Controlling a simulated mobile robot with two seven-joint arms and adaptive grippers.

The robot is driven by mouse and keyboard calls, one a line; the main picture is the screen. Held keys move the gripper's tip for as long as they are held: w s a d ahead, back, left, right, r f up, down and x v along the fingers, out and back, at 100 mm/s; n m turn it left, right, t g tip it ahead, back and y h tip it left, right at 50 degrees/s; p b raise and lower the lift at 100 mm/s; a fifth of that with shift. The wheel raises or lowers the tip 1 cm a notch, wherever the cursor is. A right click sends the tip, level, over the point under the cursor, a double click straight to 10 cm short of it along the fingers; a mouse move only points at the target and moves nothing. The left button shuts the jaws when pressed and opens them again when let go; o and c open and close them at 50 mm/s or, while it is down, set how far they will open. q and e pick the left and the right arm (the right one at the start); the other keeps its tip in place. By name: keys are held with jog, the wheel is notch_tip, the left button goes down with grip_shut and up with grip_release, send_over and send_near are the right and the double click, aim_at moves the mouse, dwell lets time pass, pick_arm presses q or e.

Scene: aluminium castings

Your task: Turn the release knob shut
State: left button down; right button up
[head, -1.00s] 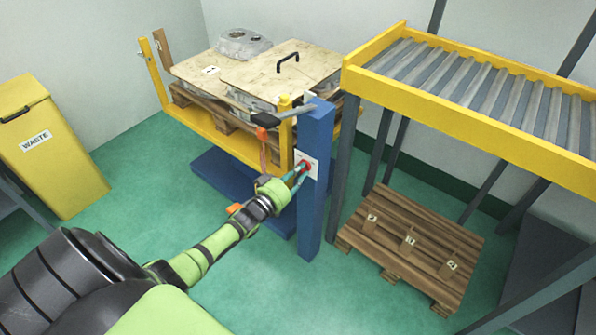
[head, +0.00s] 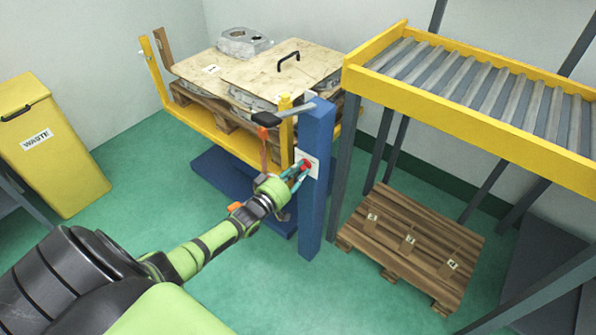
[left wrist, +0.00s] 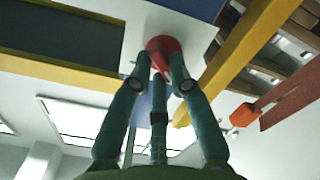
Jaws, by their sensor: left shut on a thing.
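The red release knob (head: 306,165) sits on a white plate (head: 313,158) on the blue post (head: 318,135). My left gripper (head: 297,175) is at the knob, with its fingers shut around it. In the left wrist view the red knob (left wrist: 163,44) is between the green fingertips (left wrist: 160,75), and part of it is hidden by them. How far the knob is turned cannot be told. My right gripper is not in view.
A yellow lift frame (head: 222,140) carries a pallet with boards and grey castings (head: 243,42). A roller conveyor (head: 465,85) stands at right, above a wooden pallet (head: 412,245). A yellow waste bin (head: 50,150) stands at left. Green floor is clear between.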

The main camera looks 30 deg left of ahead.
pick_arm(q)
jog(key=c, duration=1.1)
grip_release()
jog(key=shift+c, duration=0.2)
jog(key=s, duration=1.2)
jog(key=shift+a, duration=0.45)
